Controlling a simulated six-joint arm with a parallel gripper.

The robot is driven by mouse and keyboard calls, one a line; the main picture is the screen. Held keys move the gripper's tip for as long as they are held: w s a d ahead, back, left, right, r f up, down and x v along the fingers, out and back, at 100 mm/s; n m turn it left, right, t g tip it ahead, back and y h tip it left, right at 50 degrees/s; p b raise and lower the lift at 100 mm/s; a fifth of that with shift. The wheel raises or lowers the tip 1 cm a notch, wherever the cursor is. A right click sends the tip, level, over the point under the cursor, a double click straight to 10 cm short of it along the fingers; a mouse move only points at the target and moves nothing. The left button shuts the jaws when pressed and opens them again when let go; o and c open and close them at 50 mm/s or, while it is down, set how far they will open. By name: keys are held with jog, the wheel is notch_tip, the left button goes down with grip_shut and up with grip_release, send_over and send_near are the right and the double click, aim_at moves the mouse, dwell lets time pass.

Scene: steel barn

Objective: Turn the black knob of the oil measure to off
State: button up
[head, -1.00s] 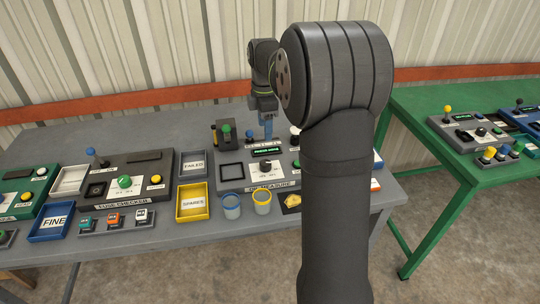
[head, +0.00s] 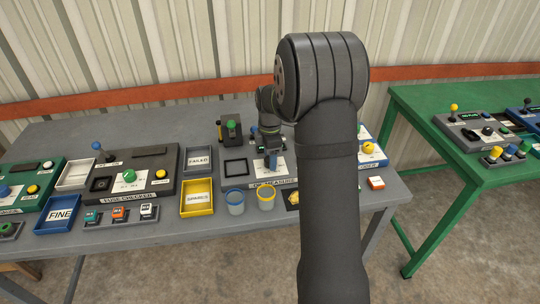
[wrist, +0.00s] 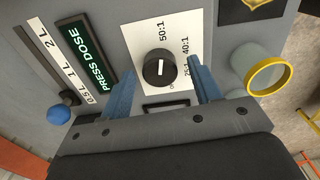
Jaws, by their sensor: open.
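A short white mark shows on the knob's top; an off label is not readable. My gripper (head: 271,161) is above the measure and covers the knob in the head view. In the wrist view my gripper (wrist: 159,76) is open, its blue fingers on either side of the knob, with gaps showing. I cannot tell how high the fingertips are.
A green screen (wrist: 87,58) reads PRESS DOSE beside a 0.5 L to 2 L scale and a blue ball (wrist: 58,114). A yellow-rimmed cup (head: 266,198) and a blue-rimmed cup (head: 235,201) stand at the measure's front. A yellow tray (head: 196,210) is left.

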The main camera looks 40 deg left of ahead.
jog(key=shift+c, duration=0.4)
jog(key=c, duration=0.9)
